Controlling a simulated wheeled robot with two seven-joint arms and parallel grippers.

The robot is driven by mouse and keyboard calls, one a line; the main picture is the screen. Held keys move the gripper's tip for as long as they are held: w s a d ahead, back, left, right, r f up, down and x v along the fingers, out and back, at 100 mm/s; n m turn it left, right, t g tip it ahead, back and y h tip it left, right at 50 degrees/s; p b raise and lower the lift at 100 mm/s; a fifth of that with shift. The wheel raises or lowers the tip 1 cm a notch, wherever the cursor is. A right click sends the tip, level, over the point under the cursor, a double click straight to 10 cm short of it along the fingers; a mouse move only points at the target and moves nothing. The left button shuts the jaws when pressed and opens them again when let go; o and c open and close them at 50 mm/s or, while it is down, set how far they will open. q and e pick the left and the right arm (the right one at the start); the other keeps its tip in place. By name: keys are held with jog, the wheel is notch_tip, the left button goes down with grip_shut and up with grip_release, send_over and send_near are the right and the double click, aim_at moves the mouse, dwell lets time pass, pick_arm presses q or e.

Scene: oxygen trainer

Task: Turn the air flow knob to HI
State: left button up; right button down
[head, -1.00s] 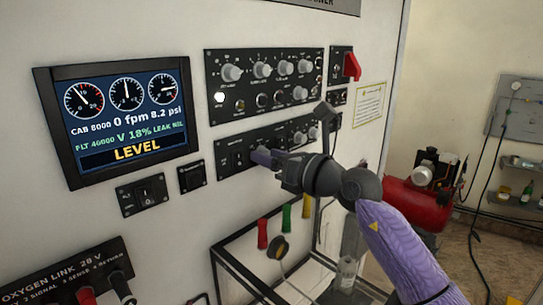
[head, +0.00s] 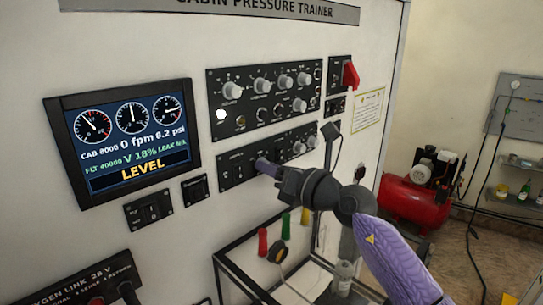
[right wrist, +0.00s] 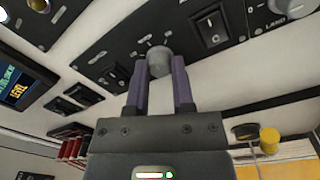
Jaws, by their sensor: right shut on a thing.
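The grey round knob (right wrist: 159,62) sits on the lower black panel (head: 228,181), which also shows in the right wrist view (right wrist: 108,62). My right gripper (head: 262,165) reaches this panel from the right, and its purple fingers (right wrist: 160,72) are shut on the knob, one on each side. In the head view the fingers hide the knob. Its label and pointer are too small to read, so I cannot tell its setting. My left gripper is not in view.
An upper black panel (head: 243,97) with several knobs is above my gripper, with a red lever (head: 350,75) to its right. A display (head: 128,143) reading LEVEL is at left. Below are a black-framed stand (head: 235,262) and coloured handles (head: 263,242). A red compressor (head: 413,203) stands at right.

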jog(key=shift+r+m+p, duration=0.1)
jog(key=shift+m+p, duration=3.4)
jog(key=shift+p, duration=0.05)
jog(key=shift+t, duration=0.3)
jog(key=shift+c, duration=2.4)
grip_release()
jog(key=v, duration=1)
